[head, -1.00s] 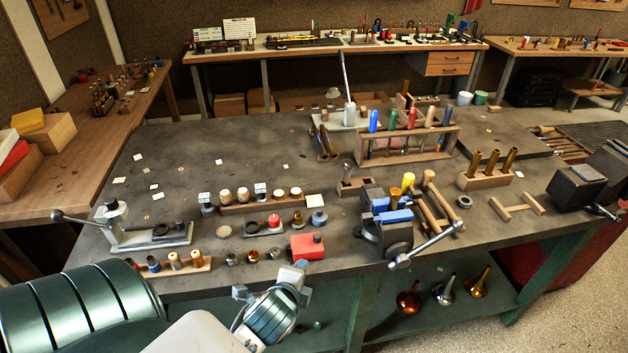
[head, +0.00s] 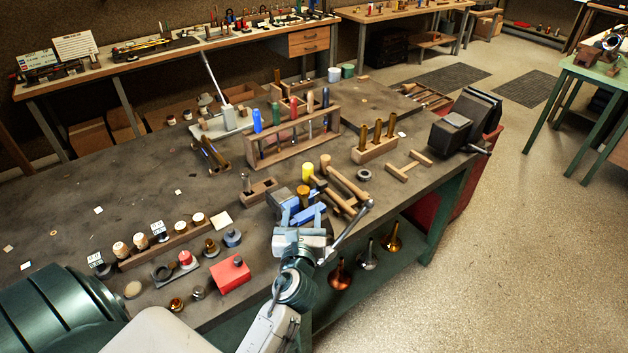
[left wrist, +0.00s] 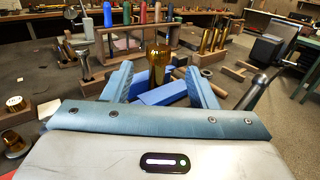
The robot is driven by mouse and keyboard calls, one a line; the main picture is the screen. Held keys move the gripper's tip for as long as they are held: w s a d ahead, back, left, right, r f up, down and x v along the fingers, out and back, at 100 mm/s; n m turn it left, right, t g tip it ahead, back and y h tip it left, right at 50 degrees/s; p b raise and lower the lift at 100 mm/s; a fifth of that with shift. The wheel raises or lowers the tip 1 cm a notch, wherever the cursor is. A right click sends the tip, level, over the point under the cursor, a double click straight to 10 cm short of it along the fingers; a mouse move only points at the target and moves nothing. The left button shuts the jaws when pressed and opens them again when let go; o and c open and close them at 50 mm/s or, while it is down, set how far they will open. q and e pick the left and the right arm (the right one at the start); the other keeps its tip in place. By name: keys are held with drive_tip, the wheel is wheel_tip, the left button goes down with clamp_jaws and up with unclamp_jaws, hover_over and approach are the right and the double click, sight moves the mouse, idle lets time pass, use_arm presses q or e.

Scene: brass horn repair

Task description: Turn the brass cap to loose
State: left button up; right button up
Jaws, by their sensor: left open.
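A brass piece with a wider brass cap (head: 303,190) on top stands upright in the bench vise, by its blue jaw pads (head: 312,213). In the left wrist view the brass cap (left wrist: 159,52) shows ahead, between the fingers in the picture, with a blue pad (left wrist: 166,93) below it. My left gripper (head: 303,214) is at the near side of the vise, pointing toward the cap. Its two blue-grey fingers (left wrist: 161,72) are spread apart with nothing held. I cannot tell how far the fingertips are from the cap. My right gripper is not in view.
The vise handle (head: 347,230) slants up at the right of my gripper. A red block (head: 230,274) lies to the left. A tool rack (head: 292,138) stands farther back.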

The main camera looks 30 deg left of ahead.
sight(304, 187)
use_arm(q)
drive_tip(key=x, duration=0.1)
drive_tip(key=p+x, duration=0.1)
drive_tip(key=x, duration=0.2)
drive_tip(key=shift+w+a+r, duration=0.1)
drive_tip(key=shift+a+r, duration=0.05)
drive_tip(key=shift+r, duration=0.2)
drive_tip(key=x, duration=0.1)
drive_tip(key=p+x, duration=0.1)
drive_tip(key=x, duration=0.3)
drive_tip(key=shift+f+p, duration=0.3)
drive_tip(key=shift+p, duration=0.1)
drive_tip(key=shift+w+a, duration=0.15)
drive_tip(key=c, duration=0.8)
drive_tip(key=shift+c, duration=0.9)
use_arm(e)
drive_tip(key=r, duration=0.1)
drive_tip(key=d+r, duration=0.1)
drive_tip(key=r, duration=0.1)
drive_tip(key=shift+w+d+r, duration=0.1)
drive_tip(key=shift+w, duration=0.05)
use_arm(q)
drive_tip(key=shift+f+n+g+y, duration=0.1)
drive_tip(key=shift+n+g+y, duration=0.3)
drive_tip(key=shift+y, duration=0.1)
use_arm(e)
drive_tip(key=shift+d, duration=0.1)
